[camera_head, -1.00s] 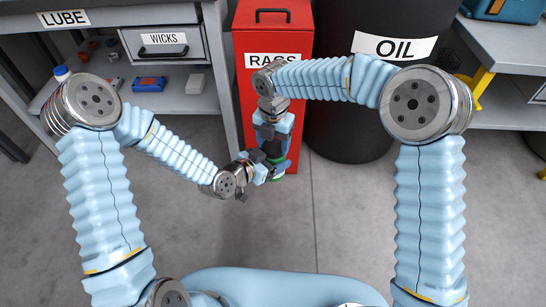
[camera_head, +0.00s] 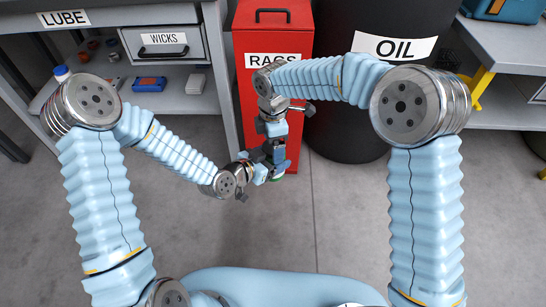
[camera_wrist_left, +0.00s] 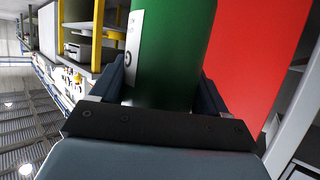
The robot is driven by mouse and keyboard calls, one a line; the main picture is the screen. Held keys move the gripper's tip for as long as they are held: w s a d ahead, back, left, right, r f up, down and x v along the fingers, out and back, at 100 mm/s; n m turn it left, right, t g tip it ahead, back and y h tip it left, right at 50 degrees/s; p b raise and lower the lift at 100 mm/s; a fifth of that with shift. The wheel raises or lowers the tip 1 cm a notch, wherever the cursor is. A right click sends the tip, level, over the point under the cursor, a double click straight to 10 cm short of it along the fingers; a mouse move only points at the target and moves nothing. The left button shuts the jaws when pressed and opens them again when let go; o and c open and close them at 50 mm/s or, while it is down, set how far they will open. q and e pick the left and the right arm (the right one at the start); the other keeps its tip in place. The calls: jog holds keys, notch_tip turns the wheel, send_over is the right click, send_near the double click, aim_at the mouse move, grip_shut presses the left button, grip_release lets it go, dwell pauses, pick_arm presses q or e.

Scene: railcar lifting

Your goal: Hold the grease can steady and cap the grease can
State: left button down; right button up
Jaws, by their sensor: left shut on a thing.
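A green grease can (camera_wrist_left: 172,55) with a white label fills the middle of the left wrist view. My left gripper (camera_wrist_left: 165,85) is shut around it, with a dark finger on each side. In the head view only a small green strip of the can (camera_head: 279,177) shows low by my left gripper (camera_head: 267,168). My right gripper (camera_head: 274,148) points down directly above the can and overlaps it in the picture. I cannot tell whether its fingers are open or shut. The cap and the top of the can are hidden from me.
A red RAGS bin (camera_head: 272,45) stands just behind the grippers, beside a black OIL drum (camera_head: 345,120). A shelf bench with a WICKS drawer (camera_head: 164,42) and LUBE sign (camera_head: 64,19) is at left. Another bench (camera_head: 515,55) is at right. The near floor is clear.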

jog(key=shift+r, duration=2.3)
jog(key=shift+c, duration=0.5)
notch_tip(320, 180, up, 4)
jog(key=n, duration=0.5)
jog(key=shift+f+n, duration=0.25)
jog(key=shift+n, duration=0.15)
jog(key=shift+f, duration=0.15)
jog(key=shift+f, duration=3.9)
